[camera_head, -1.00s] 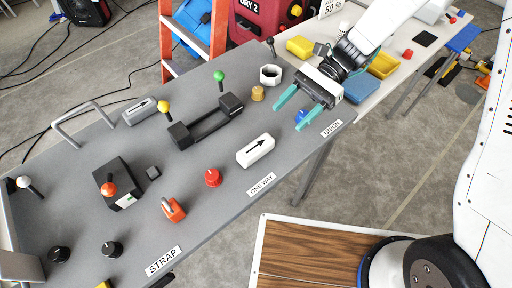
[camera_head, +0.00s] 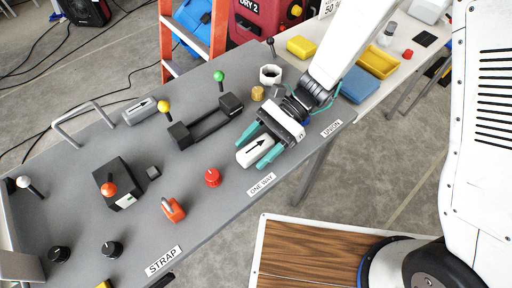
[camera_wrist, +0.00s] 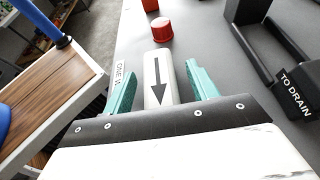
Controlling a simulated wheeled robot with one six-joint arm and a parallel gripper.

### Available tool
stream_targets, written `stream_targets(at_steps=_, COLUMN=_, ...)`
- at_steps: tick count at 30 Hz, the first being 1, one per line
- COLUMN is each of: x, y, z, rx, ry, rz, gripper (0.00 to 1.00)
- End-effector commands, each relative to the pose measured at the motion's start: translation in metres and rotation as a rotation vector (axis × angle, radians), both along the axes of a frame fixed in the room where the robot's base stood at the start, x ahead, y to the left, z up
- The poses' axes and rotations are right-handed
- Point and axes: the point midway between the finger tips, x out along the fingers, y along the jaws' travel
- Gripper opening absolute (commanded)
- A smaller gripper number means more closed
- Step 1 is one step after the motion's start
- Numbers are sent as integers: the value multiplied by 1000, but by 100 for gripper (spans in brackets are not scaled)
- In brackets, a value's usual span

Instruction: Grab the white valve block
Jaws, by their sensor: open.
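The white valve block (camera_head: 255,150), with a black arrow on top, lies on the grey table (camera_head: 205,210) behind the ONE WAY label. My gripper (camera_head: 256,149) is open, with one teal finger on each side of the block. In the wrist view, the block (camera_wrist: 153,70) lies between the two fingers of my gripper (camera_wrist: 161,85), with a visible gap to each. The near end of the block is hidden by the gripper body. I cannot tell how far down the fingertips reach.
A red knob (camera_head: 212,177) stands just beyond the block. A black handle bar (camera_head: 205,122) lies to its left. The table's front edge is close, past the label (camera_head: 262,184).

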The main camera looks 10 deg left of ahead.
Motion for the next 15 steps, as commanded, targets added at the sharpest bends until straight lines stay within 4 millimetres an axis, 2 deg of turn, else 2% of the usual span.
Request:
stream_targets(at_steps=6, x=-1, y=1, z=-1, rx=0, ry=0, rz=0, gripper=58)
stream_targets(at_steps=7, x=-1, y=1, z=-1, rx=0, ry=0, rz=0, gripper=53)
stream_targets(at_steps=12, x=-1, y=1, z=-1, rx=0, ry=0, rz=0, gripper=9)
stream_targets(at_steps=15, x=-1, y=1, z=0, rx=0, ry=0, rz=0, gripper=9)
